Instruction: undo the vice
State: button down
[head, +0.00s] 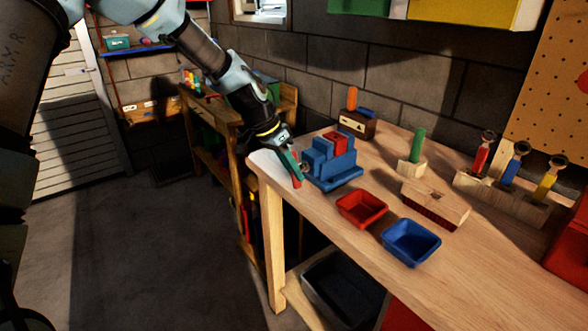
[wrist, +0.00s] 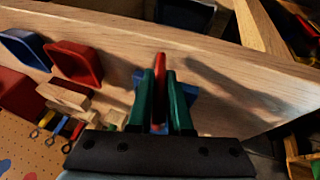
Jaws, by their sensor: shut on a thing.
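The blue vice (head: 340,174) stands on the near left end of the wooden workbench (head: 490,265). A red block (head: 335,142) sits between its jaws. My gripper (head: 294,168), with green fingers, is at the vice's left side by the bench end. In the wrist view my gripper (wrist: 160,98) is shut on a red bar, apparently the vice handle (wrist: 159,68). The bar's tip shows past the fingers. Only bits of the blue vice (wrist: 190,92) show behind the fingers there; the rest is hidden.
A red tray (head: 361,209) and a blue tray (head: 411,243) stand right of the vice. Behind them are a wooden block (head: 436,203), a green peg (head: 417,146) and a rack of coloured tools (head: 500,199). Open floor (head: 150,260) lies left of the bench.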

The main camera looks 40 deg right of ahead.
jog(key=c, duration=0.8)
grip_release()
jog(key=shift+c, duration=0.2)
jog(key=b+v, duration=0.3)
jog(key=v, duration=0.7)
jog(key=shift+r, duration=0.4)
jog(key=shift+w+a, duration=0.1)
jog(key=shift+w, duration=0.05)
